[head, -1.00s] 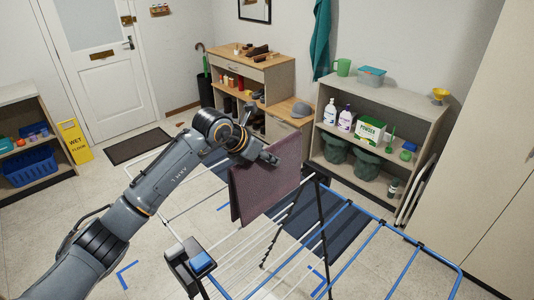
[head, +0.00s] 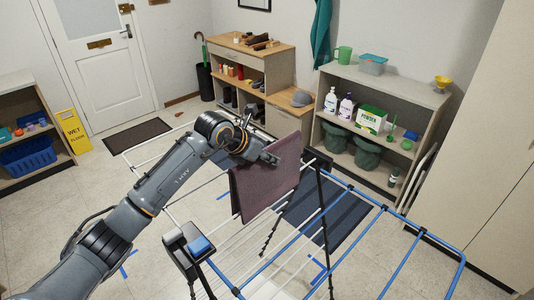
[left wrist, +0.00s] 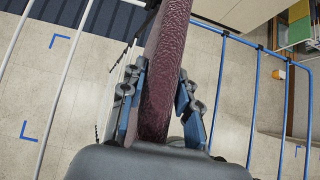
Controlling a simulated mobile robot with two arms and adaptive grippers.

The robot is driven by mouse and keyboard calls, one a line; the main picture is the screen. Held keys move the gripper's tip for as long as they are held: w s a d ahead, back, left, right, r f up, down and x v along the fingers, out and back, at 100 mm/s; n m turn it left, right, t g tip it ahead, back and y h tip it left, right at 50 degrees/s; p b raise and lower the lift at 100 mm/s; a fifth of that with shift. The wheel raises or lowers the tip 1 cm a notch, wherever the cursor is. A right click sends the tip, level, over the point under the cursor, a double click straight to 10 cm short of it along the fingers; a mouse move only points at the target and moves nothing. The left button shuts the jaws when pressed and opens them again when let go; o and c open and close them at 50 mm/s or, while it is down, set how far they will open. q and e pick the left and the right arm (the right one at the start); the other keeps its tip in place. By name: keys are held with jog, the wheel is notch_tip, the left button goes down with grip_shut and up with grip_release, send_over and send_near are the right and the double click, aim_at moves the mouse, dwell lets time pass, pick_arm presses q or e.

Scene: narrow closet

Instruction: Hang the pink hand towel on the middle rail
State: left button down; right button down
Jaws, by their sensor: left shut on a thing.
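The pink hand towel (head: 266,182) is a dull mauve cloth hanging down from my left gripper (head: 268,154) over the drying rack (head: 448,283). In the left wrist view the towel (left wrist: 163,75) runs between the two fingers of the left gripper (left wrist: 158,105), which is shut on it. The rack has white rails in its middle part and blue rails and frame at the near right. The towel hides part of the rails behind it, and I cannot tell whether it touches any rail. My right gripper is not in view.
A shelf unit (head: 395,82) with bottles, a powder box and bins stands behind the rack at the right. A wooden cabinet (head: 275,62) is at the back. A yellow wet-floor sign (head: 73,135) stands at the left. A dark mat (head: 138,136) lies by the door.

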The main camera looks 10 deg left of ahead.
aim_at(267, 169)
pick_arm(q)
jog(key=shift+f+b, duration=1.25)
jog(key=shift+f, duration=1.15)
jog(key=shift+f+b, duration=3.05)
jog(key=shift+f, duration=2.25)
